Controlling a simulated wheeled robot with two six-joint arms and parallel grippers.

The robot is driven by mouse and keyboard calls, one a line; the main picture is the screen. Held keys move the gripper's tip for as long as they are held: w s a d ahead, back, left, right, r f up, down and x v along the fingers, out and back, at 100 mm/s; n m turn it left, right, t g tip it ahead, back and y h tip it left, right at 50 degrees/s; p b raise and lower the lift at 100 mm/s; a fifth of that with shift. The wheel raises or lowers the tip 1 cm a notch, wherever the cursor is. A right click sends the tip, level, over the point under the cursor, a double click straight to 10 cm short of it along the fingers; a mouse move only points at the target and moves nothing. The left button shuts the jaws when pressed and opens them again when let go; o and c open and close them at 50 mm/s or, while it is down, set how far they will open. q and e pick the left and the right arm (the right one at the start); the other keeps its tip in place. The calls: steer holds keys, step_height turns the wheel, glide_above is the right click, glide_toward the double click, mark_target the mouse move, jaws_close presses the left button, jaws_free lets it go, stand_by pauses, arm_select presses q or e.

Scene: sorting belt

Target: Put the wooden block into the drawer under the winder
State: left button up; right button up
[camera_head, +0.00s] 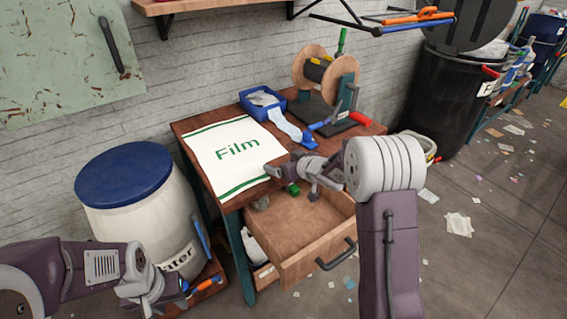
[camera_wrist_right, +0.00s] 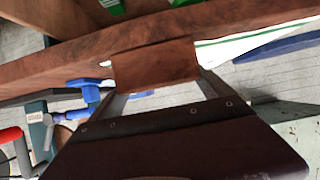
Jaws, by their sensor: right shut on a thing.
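The wooden block (camera_wrist_right: 155,66) is brown and sits between the two fingers of my right gripper (camera_wrist_right: 160,80), which is shut on it. In the head view my right gripper (camera_head: 284,178) is at the table's front edge, above the back of the open drawer (camera_head: 305,238); the block cannot be made out there. The drawer is pulled out under the table, and its bare wooden floor shows. The winder (camera_head: 328,72), with its wooden spool, stands on the table behind. My left gripper (camera_head: 150,290) is low at the left, its fingers unclear.
A white Film sheet (camera_head: 236,152) and a blue bin (camera_head: 263,103) lie on the table (camera_head: 188,128). A small green thing (camera_head: 293,188) shows at the drawer's back. A white barrel with a blue lid (camera_head: 125,175) stands left, a black bin (camera_head: 440,95) right.

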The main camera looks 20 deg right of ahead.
steer(key=o, duration=1.3)
steer(key=shift+s+f, duration=0.15)
steer(key=shift+f, duration=0.3)
steer(key=shift+w, duration=0.2)
steer(key=shift+r, duration=0.2)
steer(key=shift+r+p, duration=0.5)
steer(key=shift+r, duration=0.1)
steer(key=p+v, duration=0.2)
steer(key=v, duration=1)
steer(key=shift+p, duration=0.35)
